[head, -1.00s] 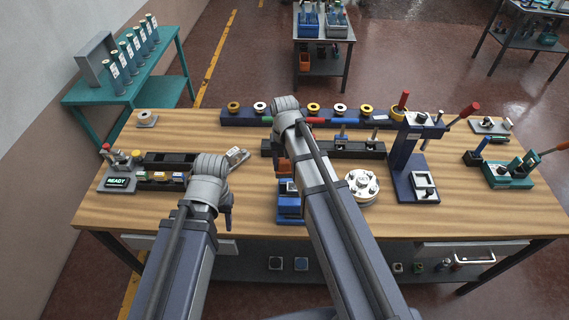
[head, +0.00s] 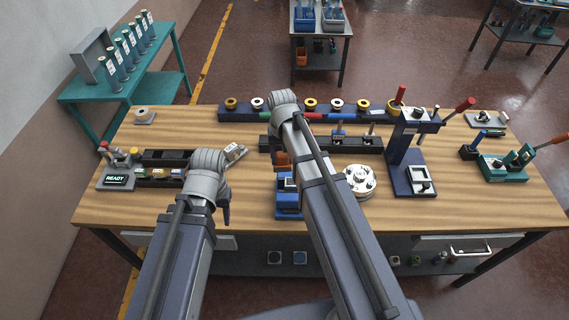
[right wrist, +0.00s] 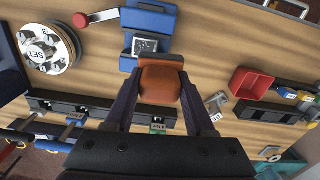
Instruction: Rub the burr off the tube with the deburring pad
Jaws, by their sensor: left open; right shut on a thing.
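An orange-brown block, which looks like the deburring pad (right wrist: 160,82), is held between the fingers of my right gripper (right wrist: 158,100) in the right wrist view. In the head view a bit of the pad (head: 281,160) shows beside my right forearm, which hides most of that gripper. A blue fixture (head: 289,205) with a grey square plate stands just in front of it; it also shows in the right wrist view (right wrist: 147,22), close beyond the pad. I cannot pick out a burred tube. My left gripper (head: 226,211) is open above the bench's front left, partly hidden by its wrist.
A round silver flange (head: 358,182) and a dark blue press (head: 400,165) stand right of the fixture. A black rack (head: 365,145) and a long rail with rings (head: 240,114) lie behind. A READY box (head: 116,180) is at left. Several labelled cylinders (head: 125,58) stand on a teal table.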

